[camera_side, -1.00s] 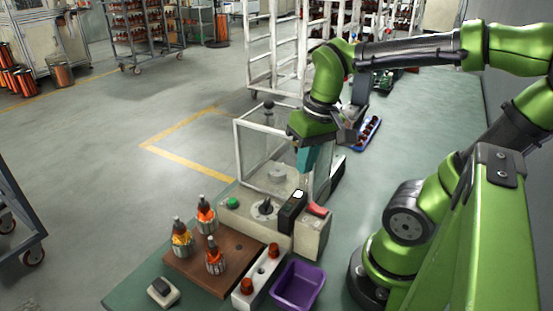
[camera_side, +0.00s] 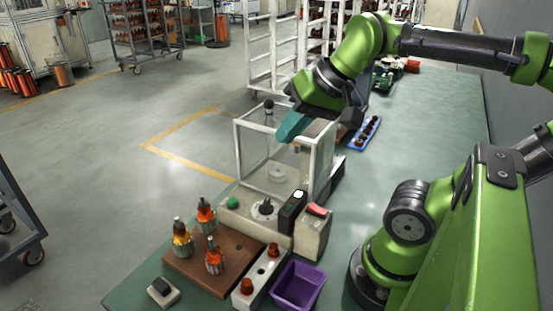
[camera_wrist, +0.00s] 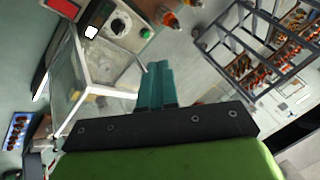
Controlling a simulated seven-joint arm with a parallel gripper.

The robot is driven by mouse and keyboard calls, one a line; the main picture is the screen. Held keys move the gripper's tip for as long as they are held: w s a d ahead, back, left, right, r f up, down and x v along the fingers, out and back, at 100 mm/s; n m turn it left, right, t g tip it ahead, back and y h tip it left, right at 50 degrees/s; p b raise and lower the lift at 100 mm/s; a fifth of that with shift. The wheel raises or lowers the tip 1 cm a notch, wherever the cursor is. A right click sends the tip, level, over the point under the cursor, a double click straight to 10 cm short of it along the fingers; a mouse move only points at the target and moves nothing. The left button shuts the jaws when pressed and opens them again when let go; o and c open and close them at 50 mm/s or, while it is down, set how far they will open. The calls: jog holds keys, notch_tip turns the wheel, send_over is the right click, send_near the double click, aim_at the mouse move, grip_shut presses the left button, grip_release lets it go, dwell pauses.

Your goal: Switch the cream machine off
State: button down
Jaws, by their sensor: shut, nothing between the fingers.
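The cream machine (camera_side: 245,226) stands on the green bench, with a clear guard box in a white frame (camera_side: 236,150) over its back part. Its front carries a green button (camera_side: 234,202), a dark knob (camera_side: 265,208), a black unit with a lit white display (camera_side: 293,207) and a red rocker switch (camera_side: 317,209) at the right. The wrist view shows the red switch (camera_wrist: 62,7) cut by the top edge, plus the green button (camera_wrist: 146,33). My gripper (camera_side: 283,134) is shut and empty, its teal fingers tilted down-left near the guard's top, apart from the controls.
A brown board (camera_side: 188,262) with several armatures, a cream rack (camera_side: 246,290), a purple bin (camera_side: 299,284) and a small box with a black top (camera_side: 161,292) stand in front. A blue tray (camera_side: 366,134) lies behind right. The bench right of the machine is clear.

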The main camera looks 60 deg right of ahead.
jog(key=s+d+n+g+y, duration=0.2)
jog(key=s+d+n+y, duration=0.4)
jog(key=n, duration=0.7)
jog(key=s+d+n+g+y, duration=0.1)
jog(key=s+d+n, duration=0.3)
jog(key=d+n, duration=0.7)
notch_tip(320, 180, down, 7)
jog(key=a+n, duration=0.2)
jog(key=shift+w+a, duration=0.2)
jog(key=shift+a, duration=0.2)
jog(key=shift+a+f, duration=0.1)
jog(key=shift+f, duration=0.05)
send_near(313, 208)
jog(key=a, duration=0.3)
jog(key=shift+n, duration=0.3)
jog(key=shift+w+a+f, duration=0.15)
jog(key=shift+w+f, duration=0.1)
jog(key=shift+f, duration=0.4)
jog(key=shift+w+a+f, duration=0.15)
jog(key=shift+w+f, duration=0.15)
jog(key=shift+f, duration=0.35)
jog(key=shift+w+a+f, duration=0.15)
jog(key=shift+w+f, duration=0.1)
jog(key=shift+f, duration=0.4)
